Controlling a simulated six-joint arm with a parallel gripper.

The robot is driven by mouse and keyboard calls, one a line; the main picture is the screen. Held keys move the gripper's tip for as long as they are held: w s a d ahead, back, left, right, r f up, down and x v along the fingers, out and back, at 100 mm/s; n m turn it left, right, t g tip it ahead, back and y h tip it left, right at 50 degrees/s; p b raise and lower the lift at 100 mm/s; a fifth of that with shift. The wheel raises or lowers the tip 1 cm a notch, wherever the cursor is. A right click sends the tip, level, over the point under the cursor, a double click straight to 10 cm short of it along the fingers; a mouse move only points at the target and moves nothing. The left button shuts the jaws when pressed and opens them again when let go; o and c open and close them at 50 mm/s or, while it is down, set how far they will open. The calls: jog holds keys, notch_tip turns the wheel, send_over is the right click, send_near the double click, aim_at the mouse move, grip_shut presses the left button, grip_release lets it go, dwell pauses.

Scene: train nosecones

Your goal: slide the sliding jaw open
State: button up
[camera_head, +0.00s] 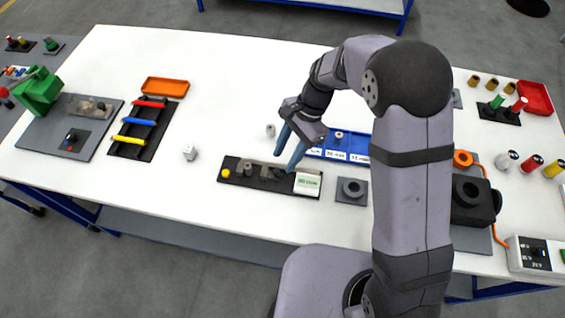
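A dark fixture plate (233,178) lies near the front middle of the white table. It carries a yellow button (226,173) at its left end, small grey blocks (249,168) in the middle and a white-green label or display (308,183) at its right end. The sliding jaw seems to be among these grey parts, but I cannot tell which part it is or how far it stands open. My gripper (285,159) has two blue fingers, spread apart and pointing down above the right half of the fixture. Nothing shows between them. I cannot tell whether a fingertip touches the fixture.
A blue tray (340,155) sits just behind and right of my gripper. A dark square block with a ring (352,189) is right of the fixture. The table's middle back is clear.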

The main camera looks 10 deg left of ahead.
jog(key=shift+b+v, duration=0.3)
jog(key=shift+v, duration=1.25)
jog(key=shift+f, duration=0.1)
jog(key=n, duration=0.2)
jog(key=d+f+n, duration=0.2)
jog(key=n, duration=0.1)
jog(key=shift+w+d+f+n+t+h, duration=0.15)
jog(key=shift+w+f+n+t+h, duration=0.15)
jog(key=shift+t+h, duration=0.1)
jog(key=s+d+f+n, duration=0.2)
jog(key=shift+s+d+h, duration=0.1)
jog(key=shift+s+h, duration=0.15)
jog(key=shift+h, duration=0.15)
jog(key=s+d+n, duration=0.2)
jog(key=s+d, duration=0.1)
jog(key=s+d+f+n+h, duration=0.1)
jog(key=shift+s+d, duration=0.3)
jog(key=shift+d, duration=0.05)
jog(key=s+d+r+h, duration=0.1)
jog(key=s+d+r, duration=0.3)
jog(key=s+d, duration=0.45)
jog(key=shift+w+d+r+m+t, duration=0.25)
jog(key=shift+w+d+r+t, duration=0.15)
jog(key=shift+w+d+r, duration=0.25)
jog(key=shift+w+d+r+m+t, duration=0.3)
jog(key=shift+d+r+t, duration=0.15)
jog(key=shift+d, duration=0.3)
jog(key=shift+w+d+r+m+t, duration=0.3)
jog(key=shift+w+d+r, duration=0.2)
jog(key=shift+d, duration=0.2)
